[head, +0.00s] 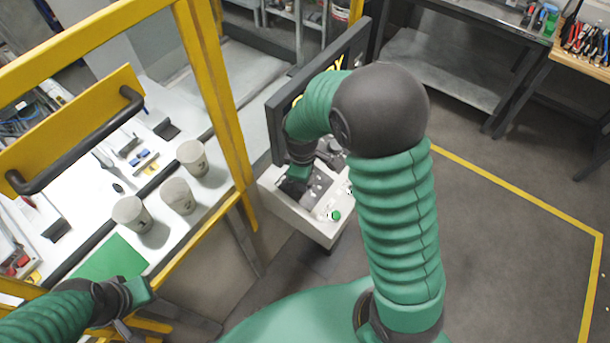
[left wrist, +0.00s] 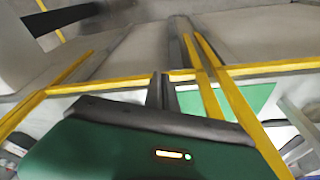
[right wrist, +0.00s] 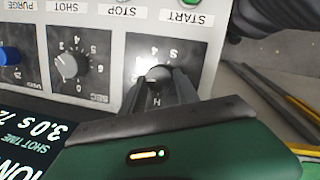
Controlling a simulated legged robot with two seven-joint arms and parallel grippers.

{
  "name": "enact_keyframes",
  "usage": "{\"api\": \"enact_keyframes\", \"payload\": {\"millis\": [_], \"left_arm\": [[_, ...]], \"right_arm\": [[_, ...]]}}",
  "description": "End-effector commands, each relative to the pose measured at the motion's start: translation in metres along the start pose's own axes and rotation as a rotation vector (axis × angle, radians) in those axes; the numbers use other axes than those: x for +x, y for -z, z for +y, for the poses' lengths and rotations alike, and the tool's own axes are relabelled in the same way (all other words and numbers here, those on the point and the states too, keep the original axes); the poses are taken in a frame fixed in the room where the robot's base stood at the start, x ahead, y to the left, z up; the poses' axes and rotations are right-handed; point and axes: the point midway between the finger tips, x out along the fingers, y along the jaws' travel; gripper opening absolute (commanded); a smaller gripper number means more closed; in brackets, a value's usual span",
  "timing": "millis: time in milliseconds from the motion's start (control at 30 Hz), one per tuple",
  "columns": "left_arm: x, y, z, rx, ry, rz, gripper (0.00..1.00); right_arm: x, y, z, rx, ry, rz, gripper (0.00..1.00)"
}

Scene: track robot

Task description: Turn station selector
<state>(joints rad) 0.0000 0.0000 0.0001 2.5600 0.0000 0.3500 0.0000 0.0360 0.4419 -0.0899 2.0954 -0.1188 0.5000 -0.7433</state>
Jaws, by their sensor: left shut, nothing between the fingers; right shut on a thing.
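The control box (head: 320,232) stands below a dark screen in the head view. My right gripper (right wrist: 165,82) is shut on a small round selector knob (right wrist: 158,72) in the right wrist view. The knob sits on a dark dial plate with light markings, partly hidden by the fingers. In the head view my right gripper (head: 296,184) is over the box, and the knob is hidden. My left gripper (head: 140,292) is shut and empty, away from the box beside the white bench. Its closed fingers show in the left wrist view (left wrist: 162,88).
Another dial (right wrist: 70,68) and a blue knob (right wrist: 10,56) are beside the held knob. A green START button (right wrist: 190,2) is near the box edge. Several cups (head: 177,196) stand on the white bench behind a yellow frame (head: 215,90). Floor at right is clear.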

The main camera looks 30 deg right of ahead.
Motion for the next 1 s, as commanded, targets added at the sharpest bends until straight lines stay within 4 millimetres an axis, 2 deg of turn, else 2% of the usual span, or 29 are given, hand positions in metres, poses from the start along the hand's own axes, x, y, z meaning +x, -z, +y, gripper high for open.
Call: {"api": "enact_keyframes", "payload": {"millis": [367,1000], "left_arm": [[-0.011,0.003,0.0,0.0,0.0,0.0,0.0],[-0.03,0.007,0.0,0.0,0.0,0.0,0.0]], "right_arm": [[-0.004,0.001,0.005,0.164,0.035,-0.006,0.0],[-0.004,0.0,0.01,0.741,0.178,-0.034,0.0]]}}
